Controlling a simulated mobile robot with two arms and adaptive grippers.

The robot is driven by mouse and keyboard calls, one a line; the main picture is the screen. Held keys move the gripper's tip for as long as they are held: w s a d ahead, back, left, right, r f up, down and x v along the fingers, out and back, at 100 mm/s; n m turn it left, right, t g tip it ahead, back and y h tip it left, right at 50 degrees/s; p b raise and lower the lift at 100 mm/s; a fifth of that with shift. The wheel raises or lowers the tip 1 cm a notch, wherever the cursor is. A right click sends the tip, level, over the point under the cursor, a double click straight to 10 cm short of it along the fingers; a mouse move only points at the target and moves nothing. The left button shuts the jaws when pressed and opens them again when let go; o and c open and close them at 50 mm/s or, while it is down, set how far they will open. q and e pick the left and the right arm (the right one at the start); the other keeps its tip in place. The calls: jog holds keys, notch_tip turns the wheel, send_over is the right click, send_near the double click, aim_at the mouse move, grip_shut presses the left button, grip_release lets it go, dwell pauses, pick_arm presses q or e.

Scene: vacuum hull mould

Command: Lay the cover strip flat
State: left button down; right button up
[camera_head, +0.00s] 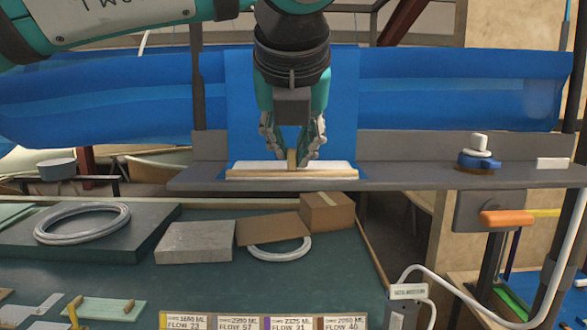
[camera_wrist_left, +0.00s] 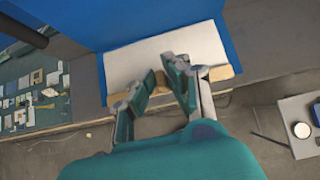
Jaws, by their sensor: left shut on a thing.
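A pale wooden strip (camera_head: 250,174) with a short upright wooden grip (camera_head: 292,158) lies along the front edge of a white pad (camera_head: 240,165) on the grey ledge; I take it as the cover strip. My left gripper (camera_head: 292,155) points down and is shut on the upright grip. In the left wrist view, the strip (camera_wrist_left: 222,73) shows on both sides of my fingers (camera_wrist_left: 160,86), along the near edge of the white pad (camera_wrist_left: 150,60). Whether the strip touches the ledge all along is hidden. My right gripper is not in view.
A blue sheet (camera_head: 340,100) rises behind the ledge (camera_head: 400,178). Below are a bench with a ring hose (camera_head: 82,222), a grey block (camera_head: 195,242) and a cardboard box (camera_head: 328,212).

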pick_arm(q)
jog(key=shift+r, duration=0.2)
dwell(0.4)
jog(key=shift+r+p, duration=1.85)
jog(key=shift+r, duration=0.7)
